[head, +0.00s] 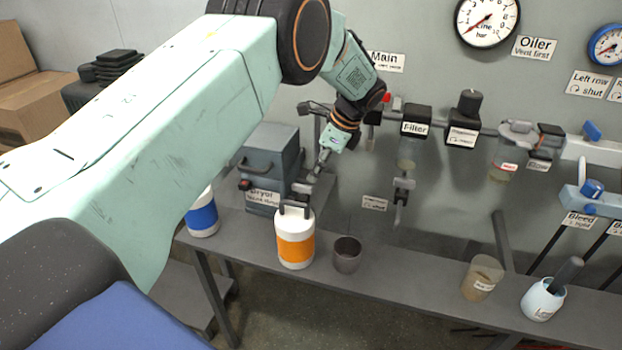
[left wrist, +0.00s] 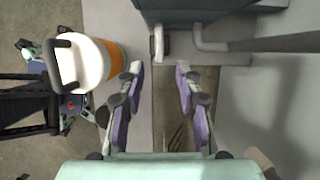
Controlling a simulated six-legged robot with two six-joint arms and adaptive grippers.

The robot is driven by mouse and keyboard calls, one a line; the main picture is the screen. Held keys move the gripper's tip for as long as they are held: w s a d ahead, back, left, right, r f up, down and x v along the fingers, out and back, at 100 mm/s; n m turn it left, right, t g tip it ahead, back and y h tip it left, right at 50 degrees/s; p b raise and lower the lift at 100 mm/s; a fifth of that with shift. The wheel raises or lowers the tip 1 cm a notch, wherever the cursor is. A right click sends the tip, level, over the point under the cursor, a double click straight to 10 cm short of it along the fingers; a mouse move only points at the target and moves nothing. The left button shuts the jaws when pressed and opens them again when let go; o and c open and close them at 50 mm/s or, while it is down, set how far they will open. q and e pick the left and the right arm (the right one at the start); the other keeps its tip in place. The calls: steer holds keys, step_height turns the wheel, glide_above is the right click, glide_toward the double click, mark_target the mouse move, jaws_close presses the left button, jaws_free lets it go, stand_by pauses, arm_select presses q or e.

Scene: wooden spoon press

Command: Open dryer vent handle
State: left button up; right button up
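The dryer (head: 268,160) is a dark grey-blue box with a label on the bench by the wall. A small light grey lever-like part, which looks like the vent handle (head: 304,187), sticks out at its right side. It also shows in the left wrist view as a pale piece (left wrist: 158,43) under the dryer's edge. My left gripper (head: 320,168) points down beside the dryer's right side. In the left wrist view its two fingers (left wrist: 160,68) are apart with nothing between them, and the pale piece lies just beyond the tips. My right gripper is not in view.
A white bottle with an orange band (head: 295,245) and black handle stands close in front of the dryer. A dark cup (head: 347,255) stands to its right. A grey pipe (left wrist: 260,44) runs right of the pale piece. Filter units (head: 415,128) hang on the wall.

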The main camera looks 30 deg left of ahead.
arm_select(q)
steer(key=v, duration=0.6)
steer(key=shift+d+r, duration=0.1)
steer(key=shift+d, duration=0.05)
stand_by(0.3)
